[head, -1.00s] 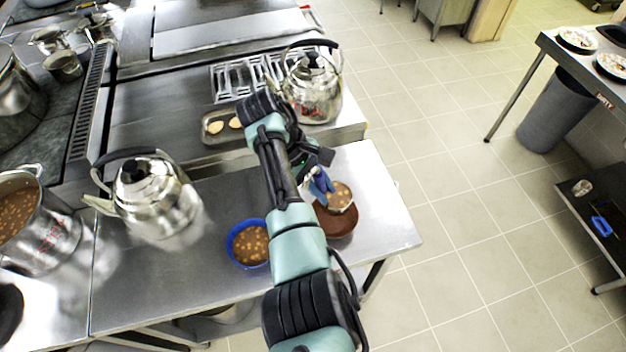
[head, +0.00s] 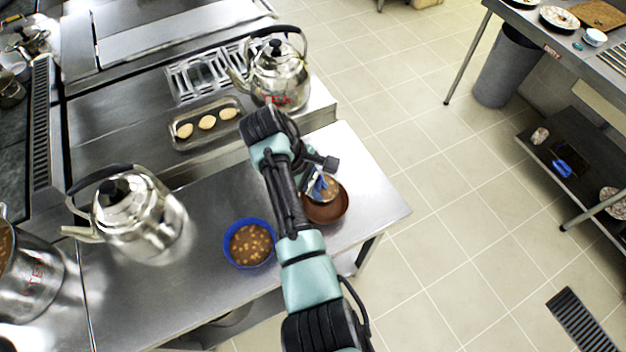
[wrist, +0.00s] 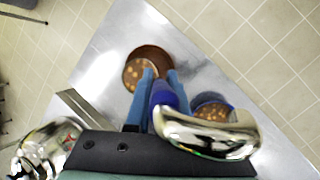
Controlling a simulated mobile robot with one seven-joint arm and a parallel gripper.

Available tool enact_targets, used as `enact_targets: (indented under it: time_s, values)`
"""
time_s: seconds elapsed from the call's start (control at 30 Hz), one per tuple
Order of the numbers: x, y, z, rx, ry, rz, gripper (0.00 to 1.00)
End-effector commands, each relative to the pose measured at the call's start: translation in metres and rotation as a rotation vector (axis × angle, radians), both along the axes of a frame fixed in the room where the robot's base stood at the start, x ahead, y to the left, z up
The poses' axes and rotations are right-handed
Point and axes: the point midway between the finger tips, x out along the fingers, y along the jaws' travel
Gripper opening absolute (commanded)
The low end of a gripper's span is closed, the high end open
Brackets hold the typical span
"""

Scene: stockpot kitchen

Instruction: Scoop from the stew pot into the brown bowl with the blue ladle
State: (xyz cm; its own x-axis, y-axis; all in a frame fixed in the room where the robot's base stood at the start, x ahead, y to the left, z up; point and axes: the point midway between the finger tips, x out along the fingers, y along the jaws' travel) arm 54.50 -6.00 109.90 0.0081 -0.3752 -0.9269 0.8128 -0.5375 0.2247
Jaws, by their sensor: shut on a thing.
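The brown bowl (head: 338,212) stands near the right end of the steel counter. My gripper (head: 318,178) is above it, shut on the blue ladle (head: 325,187). The ladle's head is at the brown bowl, with brown stew showing there. In the wrist view, my gripper (wrist: 162,88) points at the brown bowl (wrist: 152,51). Stew chunks show at its lower left; I cannot tell how much is in the ladle and how much in the bowl. The stew pot (head: 35,280) is cut off at the left edge, with a little stew showing.
A blue bowl of stew (head: 249,243) stands left of the brown bowl. A steel kettle (head: 140,220) stands at the left, another kettle (head: 280,75) behind. A tray (head: 178,141) holds several pale, round pieces. The counter's right corner is clear.

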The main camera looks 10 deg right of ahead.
Motion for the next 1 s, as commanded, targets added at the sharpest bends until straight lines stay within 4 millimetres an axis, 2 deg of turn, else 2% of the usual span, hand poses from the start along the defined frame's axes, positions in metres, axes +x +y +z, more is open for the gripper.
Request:
enact_targets:
  time_s: [0.13, 0.53, 1.0]
  values:
    - [-0.008, -0.013, 0.004, 0.09, -0.059, -0.007, 0.0]
    - [-0.029, -0.047, -0.003, 0.358, -0.233, -0.007, 0.0]
    - [-0.048, -0.077, -0.032, 0.633, -0.404, -0.005, 0.0]
